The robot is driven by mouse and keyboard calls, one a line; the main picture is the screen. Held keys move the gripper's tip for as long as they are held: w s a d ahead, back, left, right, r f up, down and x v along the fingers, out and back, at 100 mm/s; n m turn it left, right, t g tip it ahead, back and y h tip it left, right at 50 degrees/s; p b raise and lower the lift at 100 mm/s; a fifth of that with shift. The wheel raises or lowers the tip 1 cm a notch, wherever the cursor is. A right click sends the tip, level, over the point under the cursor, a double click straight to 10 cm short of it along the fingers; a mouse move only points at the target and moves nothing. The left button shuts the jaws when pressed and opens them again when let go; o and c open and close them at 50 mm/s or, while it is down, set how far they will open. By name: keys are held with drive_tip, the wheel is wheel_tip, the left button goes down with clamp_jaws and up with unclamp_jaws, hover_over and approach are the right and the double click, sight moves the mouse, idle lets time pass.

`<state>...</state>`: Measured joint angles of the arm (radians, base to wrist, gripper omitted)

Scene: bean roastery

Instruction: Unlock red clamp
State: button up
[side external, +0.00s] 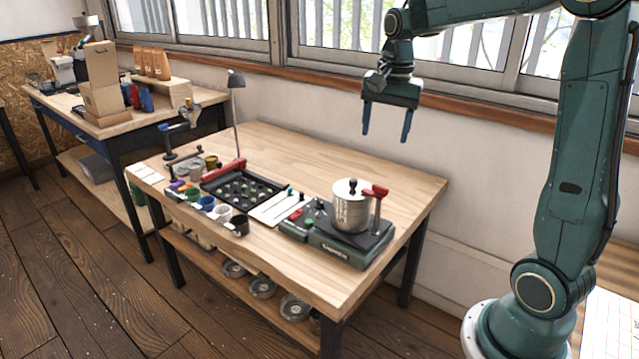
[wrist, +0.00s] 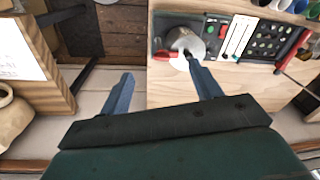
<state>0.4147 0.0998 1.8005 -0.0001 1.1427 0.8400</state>
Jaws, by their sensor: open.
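A red clamp (side external: 376,191) with a handle on an upright post stands at the right side of a steel pot (side external: 350,208). The pot has a black knob and sits on a dark green machine (side external: 345,243) at the table's right end. In the wrist view the red clamp (wrist: 163,54) shows beside the pot (wrist: 176,38), partly hidden. My gripper (side external: 385,137) is open and empty, pointing down, well above the table and apart from the clamp.
Several small cups (side external: 207,203) and a white card (side external: 272,211) lie near the table's front edge. The back of the wooden table (side external: 300,150) is clear. A window wall is behind my gripper.

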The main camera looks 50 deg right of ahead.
sight(381, 186)
drive_tip(key=w+d+f+m+g, duration=0.1)
drive_tip(key=w+d+f+m, duration=0.1)
drive_tip(key=d, duration=0.4)
drive_tip(key=shift+w+d+f+m, duration=0.15)
drive_tip(key=shift+w+f+m, duration=0.2)
drive_tip(key=shift+f+m, duration=0.45)
drive_tip(key=shift+f, duration=0.1)
wheel_tip(381, 186, down, 14)
drive_tip(key=shift+r, duration=0.25)
